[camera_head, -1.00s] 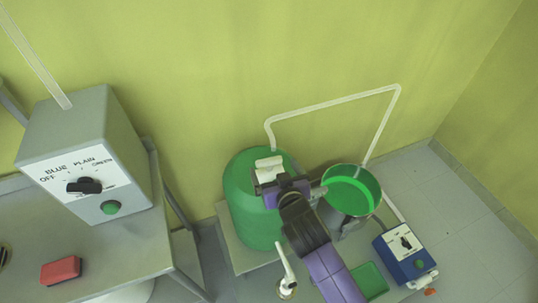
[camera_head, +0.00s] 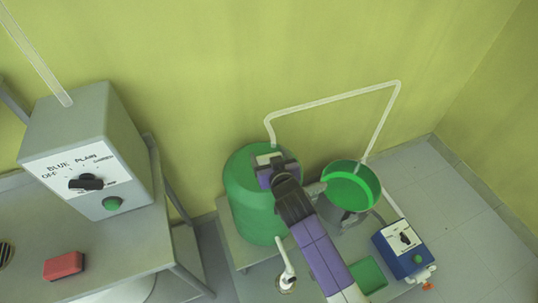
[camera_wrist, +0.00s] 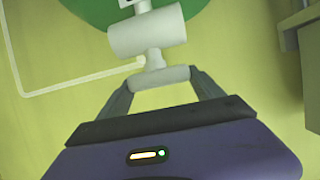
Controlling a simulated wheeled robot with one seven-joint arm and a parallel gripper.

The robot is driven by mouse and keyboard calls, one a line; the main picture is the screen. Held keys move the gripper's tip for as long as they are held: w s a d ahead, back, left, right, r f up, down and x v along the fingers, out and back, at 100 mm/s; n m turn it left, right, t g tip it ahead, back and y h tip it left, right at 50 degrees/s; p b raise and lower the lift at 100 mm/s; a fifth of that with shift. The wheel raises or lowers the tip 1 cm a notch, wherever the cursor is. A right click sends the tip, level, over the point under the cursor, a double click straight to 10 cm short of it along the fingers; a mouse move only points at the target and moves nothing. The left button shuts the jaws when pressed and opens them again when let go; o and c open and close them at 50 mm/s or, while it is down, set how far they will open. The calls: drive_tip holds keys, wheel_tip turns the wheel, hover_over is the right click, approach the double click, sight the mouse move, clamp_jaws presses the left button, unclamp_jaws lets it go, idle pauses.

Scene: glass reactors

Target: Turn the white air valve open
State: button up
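The white air valve (camera_wrist: 148,35) is at the top of the wrist view, in front of a round green surface. Its white handle (camera_wrist: 158,77) lies crosswise between the two spread fingertips of my gripper (camera_wrist: 160,80). The handle about fills the gap; I cannot tell whether the fingers press on it. In the head view, my gripper (camera_head: 275,171) is over the top of the green tank (camera_head: 254,216), and only a pale part of the valve (camera_head: 268,158) shows beyond it.
A white pipe (camera_head: 330,102) rises from the tank and comes down by a green-rimmed bowl (camera_head: 350,188). A blue control box (camera_head: 402,248) stands at the right. A grey dial box (camera_head: 85,150) and a red block (camera_head: 63,266) are on the left table. A white tap (camera_head: 287,268) stands beside my arm.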

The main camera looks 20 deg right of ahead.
drive_tip(key=c, duration=0.7)
drive_tip(key=shift+p, duration=0.3)
drive_tip(key=shift+a+r+n+y+p, duration=0.1)
drive_tip(key=shift+n+y+p, duration=0.3)
drive_tip(key=shift+p, duration=0.4)
drive_tip(key=shift+n+y+p, duration=0.4)
drive_tip(key=shift+y+p, duration=0.1)
drive_tip(key=shift+p, duration=0.3)
drive_tip(key=o, duration=1.4)
